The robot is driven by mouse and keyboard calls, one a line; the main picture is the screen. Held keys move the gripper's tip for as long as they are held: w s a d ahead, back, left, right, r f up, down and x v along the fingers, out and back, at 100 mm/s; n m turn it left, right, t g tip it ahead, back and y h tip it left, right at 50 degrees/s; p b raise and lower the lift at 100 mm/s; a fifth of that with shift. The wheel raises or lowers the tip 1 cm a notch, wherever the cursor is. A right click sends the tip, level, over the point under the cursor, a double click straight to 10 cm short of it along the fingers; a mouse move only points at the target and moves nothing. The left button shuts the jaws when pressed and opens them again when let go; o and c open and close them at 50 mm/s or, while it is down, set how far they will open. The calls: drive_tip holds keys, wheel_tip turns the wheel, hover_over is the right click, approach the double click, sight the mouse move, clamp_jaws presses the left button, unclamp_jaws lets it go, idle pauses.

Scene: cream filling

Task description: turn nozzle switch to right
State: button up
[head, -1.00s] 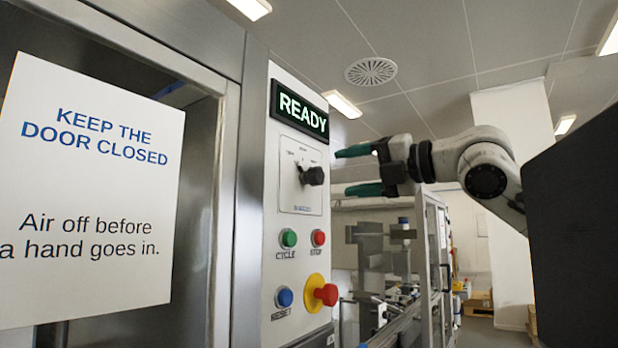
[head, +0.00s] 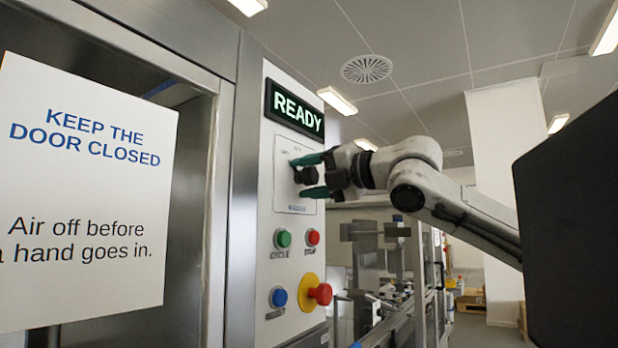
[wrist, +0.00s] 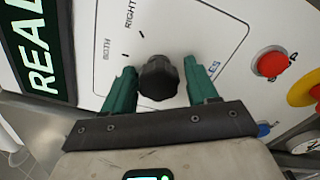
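The black nozzle switch knob (head: 307,175) sits on a white label plate (head: 283,190) on the machine's panel, under the lit READY display. It also shows in the wrist view (wrist: 159,78), where "BOTH" and "RIGHT" are printed beside tick marks. Its pointer is hard to read now; in the earlier head view it leans up and left. My gripper (head: 299,177) is at the panel with its green fingers open, one on each side of the knob. In the wrist view narrow gaps seem to show between knob and fingers; I cannot tell whether either touches.
Below the knob are the green CYCLE button (head: 283,239), the red STOP button (head: 313,237), the blue RESET button (head: 278,297) and a red emergency stop (head: 320,294) on yellow. A steel door frame (head: 225,180) stands left. Open room lies to the right.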

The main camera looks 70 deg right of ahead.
drive_tip(key=c, duration=0.8)
drive_tip(key=shift+c, duration=0.2)
drive_tip(key=shift+m, duration=0.3)
drive_tip(key=m+p, duration=0.1)
drive_tip(key=m, duration=0.7)
drive_tip(key=shift+p, duration=0.4)
drive_tip(key=shift+c, duration=0.2)
drive_tip(key=m, duration=0.4)
drive_tip(key=shift+r+m, duration=0.15)
drive_tip(key=shift+m, duration=0.25)
drive_tip(key=m+p, duration=0.1)
drive_tip(key=m, duration=0.3)
drive_tip(key=shift+r, duration=0.15)
drive_tip(key=shift+m, duration=0.3)
drive_tip(key=shift+r, duration=0.1)
